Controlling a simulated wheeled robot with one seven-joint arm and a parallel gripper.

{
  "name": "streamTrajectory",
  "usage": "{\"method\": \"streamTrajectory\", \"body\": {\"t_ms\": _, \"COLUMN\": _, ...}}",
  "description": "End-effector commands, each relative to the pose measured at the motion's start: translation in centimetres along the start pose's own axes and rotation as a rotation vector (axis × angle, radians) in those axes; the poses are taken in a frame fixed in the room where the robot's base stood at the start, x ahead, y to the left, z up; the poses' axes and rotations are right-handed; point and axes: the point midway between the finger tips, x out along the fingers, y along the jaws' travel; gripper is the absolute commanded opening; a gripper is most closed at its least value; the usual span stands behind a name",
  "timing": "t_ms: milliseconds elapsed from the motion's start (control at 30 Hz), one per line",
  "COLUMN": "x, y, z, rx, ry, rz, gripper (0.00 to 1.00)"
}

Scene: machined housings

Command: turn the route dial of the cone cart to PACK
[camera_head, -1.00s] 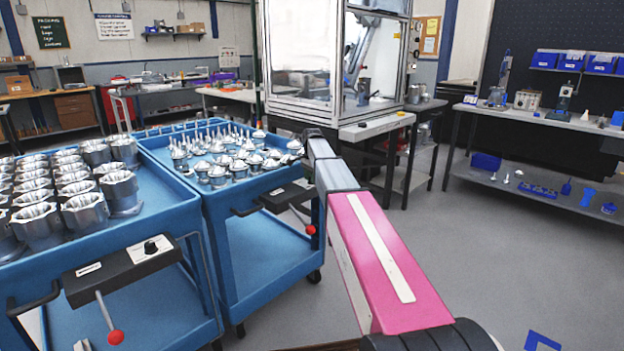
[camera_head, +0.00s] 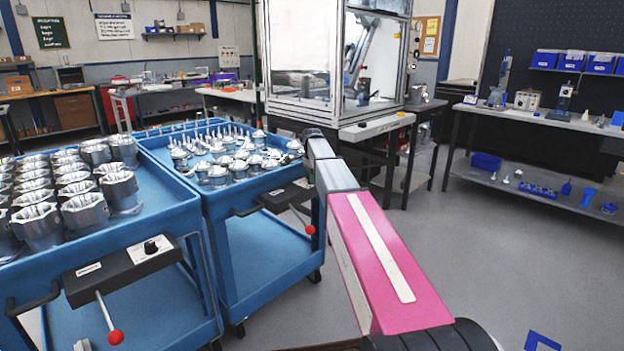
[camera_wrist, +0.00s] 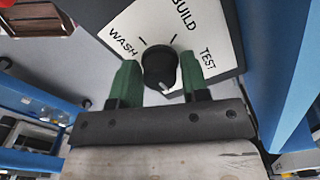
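The cone cart (camera_head: 219,211) is the blue cart in the middle of the head view, with cone-topped parts (camera_head: 215,172) on its top. Its black control box shows beside my arm. In the wrist view the black route dial (camera_wrist: 158,66) sits on a white plate (camera_wrist: 218,62) reading WASH, BUILD and TEST. No PACK label is visible. A pale mark on the dial lies at its lower edge, towards my gripper. My gripper's green fingers (camera_wrist: 160,75) stand on either side of the dial, apart, with only narrow gaps; contact is unclear. My arm hides the gripper in the head view.
Another blue cart (camera_head: 180,312) with metal housings (camera_head: 88,211) stands at left, with its own dial box (camera_head: 125,268) and red-knobbed lever (camera_head: 116,337). A glazed machine enclosure (camera_head: 300,50) stands behind. Floor is free at right, before a workbench (camera_head: 545,122).

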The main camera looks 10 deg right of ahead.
Motion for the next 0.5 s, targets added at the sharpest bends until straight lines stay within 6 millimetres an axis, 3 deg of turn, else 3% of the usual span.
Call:
{"method": "streamTrajectory", "body": {"t_ms": 67, "x": 0.0, "y": 0.0, "z": 0.0, "rx": 0.0, "ry": 0.0, "rz": -0.001, "gripper": 0.64}}
{"method": "streamTrajectory", "body": {"t_ms": 367, "x": -0.1, "y": 0.0, "z": 0.0, "rx": -0.001, "ry": 0.0, "rz": 0.0, "gripper": 0.64}}
{"method": "streamTrajectory", "body": {"t_ms": 500, "x": -1.4, "y": -0.1, "z": 0.0, "rx": -0.001, "ry": 0.0, "rz": -0.001, "gripper": 0.64}}
